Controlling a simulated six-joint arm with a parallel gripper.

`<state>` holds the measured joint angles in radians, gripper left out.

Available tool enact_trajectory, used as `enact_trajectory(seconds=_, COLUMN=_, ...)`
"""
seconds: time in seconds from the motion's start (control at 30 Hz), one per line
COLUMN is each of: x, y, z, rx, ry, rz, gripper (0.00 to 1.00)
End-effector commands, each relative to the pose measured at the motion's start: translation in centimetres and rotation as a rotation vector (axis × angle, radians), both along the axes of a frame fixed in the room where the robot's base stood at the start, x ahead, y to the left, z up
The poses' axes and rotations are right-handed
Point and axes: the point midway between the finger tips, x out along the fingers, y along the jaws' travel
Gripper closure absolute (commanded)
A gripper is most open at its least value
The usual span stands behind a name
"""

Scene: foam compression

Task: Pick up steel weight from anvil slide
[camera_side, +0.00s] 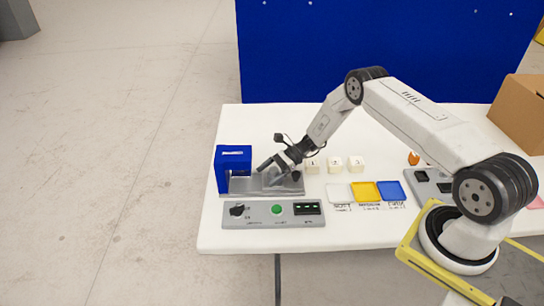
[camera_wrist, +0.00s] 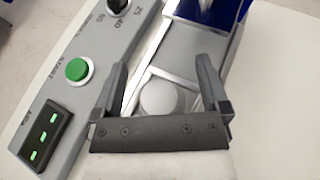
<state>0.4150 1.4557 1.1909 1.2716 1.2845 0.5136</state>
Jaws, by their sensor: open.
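The steel weight (camera_wrist: 158,97) is a round grey piece seen from above in the wrist view. It sits on the anvil slide (camera_wrist: 190,52), a grey plate in front of the blue press (camera_side: 233,166). My gripper (camera_wrist: 163,75) is open, with one dark finger on each side of the weight in the picture. No contact shows between the fingers and the weight. In the side view my gripper (camera_side: 268,170) is tilted over the slide, and I cannot make out the weight clearly there.
A grey control panel (camera_side: 250,221) with a knob, a green button (camera_side: 277,209) and a lit display lies in front of the slide. Several white foam cubes (camera_side: 335,165) stand to the right. White, yellow (camera_side: 366,192) and blue trays lie beside them. A cardboard box (camera_side: 522,110) stands far right.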

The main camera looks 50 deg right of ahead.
Motion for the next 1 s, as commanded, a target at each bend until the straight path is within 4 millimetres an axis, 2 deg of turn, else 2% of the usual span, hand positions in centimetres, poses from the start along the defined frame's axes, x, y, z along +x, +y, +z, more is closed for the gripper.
enact_trajectory(seconds=0.17, x=-0.01, y=-0.02, z=0.01, rx=0.0, ry=0.0, rz=0.0, gripper=0.05)
enact_trajectory(seconds=0.2, x=-0.01, y=-0.02, z=0.01, rx=0.0, ry=0.0, rz=0.0, gripper=0.11)
enact_trajectory(seconds=0.27, x=0.0, y=-0.01, z=0.02, rx=0.0, ry=0.0, rz=0.0, gripper=0.3)
enact_trajectory(seconds=0.4, x=-0.01, y=-0.01, z=0.01, rx=0.0, ry=0.0, rz=0.001, gripper=0.75)
enact_trajectory(seconds=0.47, x=-0.01, y=-0.01, z=0.01, rx=0.0, ry=0.0, rz=0.001, gripper=0.94)
enact_trajectory(seconds=0.5, x=-0.01, y=-0.01, z=0.01, rx=0.0, ry=0.0, rz=0.001, gripper=1.0)
enact_trajectory(seconds=1.0, x=0.06, y=-0.04, z=0.38, rx=0.0, ry=-0.002, rz=0.001, gripper=1.0)
